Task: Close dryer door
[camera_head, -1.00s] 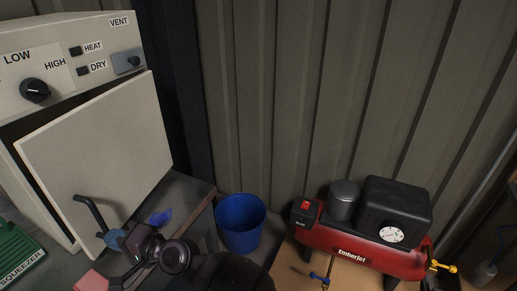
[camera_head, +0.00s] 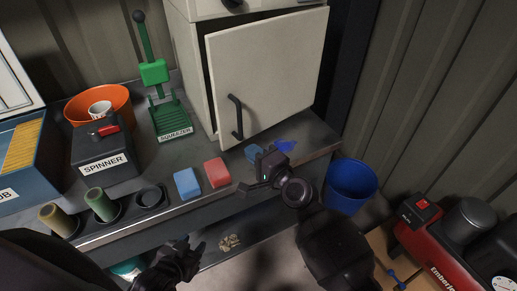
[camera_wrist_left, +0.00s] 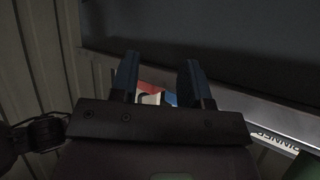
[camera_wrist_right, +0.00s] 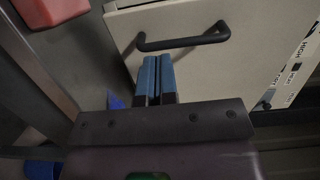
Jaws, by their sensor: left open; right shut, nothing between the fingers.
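The dryer (camera_head: 187,50) is a pale cabinet on the bench at top centre of the head view. Its door (camera_head: 275,75) stands partly open, with a dark gap along its left edge. The door has a dark bar handle (camera_head: 236,118), which also shows in the right wrist view (camera_wrist_right: 185,42). My right gripper (camera_head: 255,152) is in front of the door's lower edge, to the right of and below the handle. In the right wrist view its blue fingers (camera_wrist_right: 155,78) are shut and empty, close to the handle. My left gripper (camera_head: 190,245) is open and empty, low in front of the bench.
Blue (camera_head: 187,183) and red (camera_head: 216,172) blocks lie on the bench left of my right gripper. A green squeezer (camera_head: 168,115), the spinner (camera_head: 103,155) and an orange bowl (camera_head: 98,100) stand further left. A blue bucket (camera_head: 350,185) and red compressor (camera_head: 440,250) are to the right.

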